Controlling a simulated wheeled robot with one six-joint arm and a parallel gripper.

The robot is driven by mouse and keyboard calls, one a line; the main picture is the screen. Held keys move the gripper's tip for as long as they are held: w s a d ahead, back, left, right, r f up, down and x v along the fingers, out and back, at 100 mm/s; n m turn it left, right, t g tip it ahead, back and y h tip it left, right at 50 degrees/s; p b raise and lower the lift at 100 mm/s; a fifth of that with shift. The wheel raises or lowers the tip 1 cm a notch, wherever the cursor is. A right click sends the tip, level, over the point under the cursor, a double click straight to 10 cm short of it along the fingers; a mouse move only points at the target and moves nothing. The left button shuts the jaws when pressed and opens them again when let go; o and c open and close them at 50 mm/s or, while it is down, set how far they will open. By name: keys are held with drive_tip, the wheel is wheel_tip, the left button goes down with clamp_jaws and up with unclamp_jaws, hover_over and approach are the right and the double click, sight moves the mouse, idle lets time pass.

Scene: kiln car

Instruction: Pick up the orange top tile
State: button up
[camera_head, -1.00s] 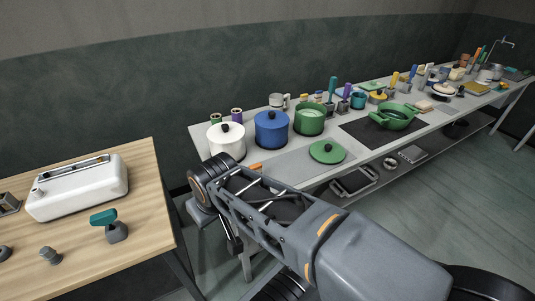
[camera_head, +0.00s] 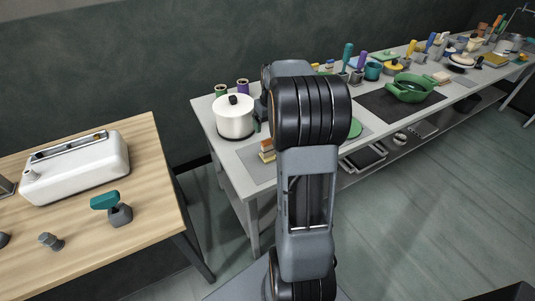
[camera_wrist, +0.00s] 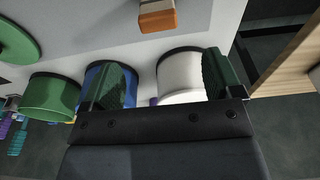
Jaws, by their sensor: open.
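The orange top tile (camera_head: 267,142) lies on a small stack near the front left of the long grey table, with a cream layer and a brown tile (camera_head: 268,157) below it. In the wrist view the orange tile (camera_wrist: 158,22) shows at the top edge, where the stack is cut off by the frame. My gripper (camera_wrist: 160,82) is open and empty, its two dark green fingers spread wide. The tile lies above the gap between the fingers in that picture, apart from them. In the head view my arm hides most of the gripper.
A white pot (camera_head: 234,118) stands behind the stack. A blue pot (camera_wrist: 125,83) and a green pot (camera_wrist: 50,95) stand beside it in the wrist view. A green lid (camera_wrist: 17,42) lies on the table. A wooden table (camera_head: 150,210) stands at left, across a gap.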

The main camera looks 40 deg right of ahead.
sight(268, 140)
drive_tip(key=f, duration=0.4)
drive_tip(key=w+f, duration=0.1)
drive_tip(key=f, duration=0.1)
drive_tip(key=shift+f, duration=0.3)
drive_tip(key=shift+w+d+f+p, duration=0.15)
drive_tip(key=shift+f+p, duration=0.05)
drive_tip(key=shift+f, duration=1.15)
drive_tip(key=shift+w+d+f+p, duration=0.1)
drive_tip(key=shift+w+f+p, duration=0.1)
drive_tip(key=shift+f, duration=1.1)
drive_tip(key=shift+s, duration=0.1)
drive_tip(key=shift+c, duration=0.3)
drive_tip(key=c, duration=0.9)
drive_tip(key=shift+c, duration=0.3)
drive_tip(key=shift+r, duration=0.15)
